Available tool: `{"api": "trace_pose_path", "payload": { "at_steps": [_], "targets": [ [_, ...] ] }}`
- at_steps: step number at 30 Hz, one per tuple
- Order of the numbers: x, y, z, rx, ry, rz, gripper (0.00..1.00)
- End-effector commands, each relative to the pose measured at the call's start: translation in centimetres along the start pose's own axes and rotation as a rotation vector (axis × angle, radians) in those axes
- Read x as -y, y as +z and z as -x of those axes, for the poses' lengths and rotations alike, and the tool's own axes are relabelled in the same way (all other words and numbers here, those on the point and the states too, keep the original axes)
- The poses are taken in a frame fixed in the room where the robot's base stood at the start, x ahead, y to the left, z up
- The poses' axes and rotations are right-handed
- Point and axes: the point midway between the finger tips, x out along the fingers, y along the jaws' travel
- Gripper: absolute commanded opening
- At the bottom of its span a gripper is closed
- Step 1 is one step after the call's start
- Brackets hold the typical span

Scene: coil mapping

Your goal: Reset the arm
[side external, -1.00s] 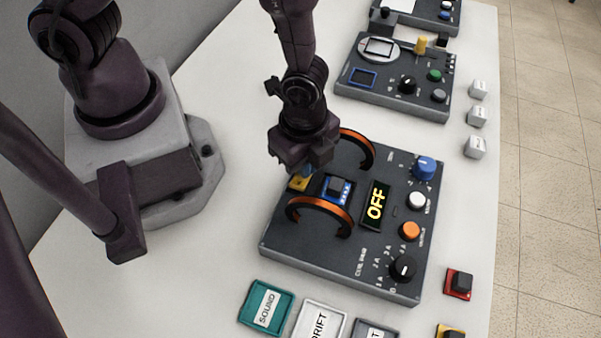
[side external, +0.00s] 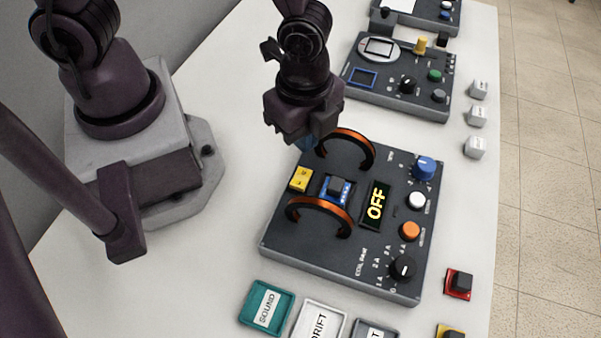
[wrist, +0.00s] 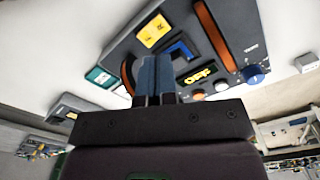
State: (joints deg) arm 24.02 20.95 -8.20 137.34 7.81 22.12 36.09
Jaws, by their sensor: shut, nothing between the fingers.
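My gripper (side external: 308,143) is above the back left edge of the dark coil panel (side external: 300,250), clear of it. Its blue fingers (wrist: 156,76) are together and empty in the wrist view. Two orange-and-black coils (side external: 352,140) stand on the panel with a small blue device (side external: 338,189) between them. A yellow block (side external: 300,179) sits to the left of the blue device and also shows in the wrist view (wrist: 153,31). The display (side external: 376,204) reads OFF. Blue, white, orange and black knobs line the panel's right side.
A second grey panel (side external: 395,95) stands behind, with a third beyond it. Several white blocks (side external: 475,147) line the table's right edge. A teal SOUND tray (side external: 283,319), a white DRIFT tray (side external: 303,332) and a red-based black piece (side external: 459,283) are in front.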

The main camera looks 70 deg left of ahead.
Motion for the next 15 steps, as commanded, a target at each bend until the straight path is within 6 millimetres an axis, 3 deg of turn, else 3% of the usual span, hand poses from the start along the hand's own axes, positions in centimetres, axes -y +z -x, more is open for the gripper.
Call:
{"api": "trace_pose_path", "payload": {
  "at_steps": [8,12,15],
  "targets": [
    [0.0,0.1,0.0,0.004,0.003,0.021,0.0],
    [-0.9,1.3,0.1,0.066,0.046,0.149,0.0],
    [-0.6,2.4,2.3,0.082,0.035,0.309,0.0]
  ]
}}
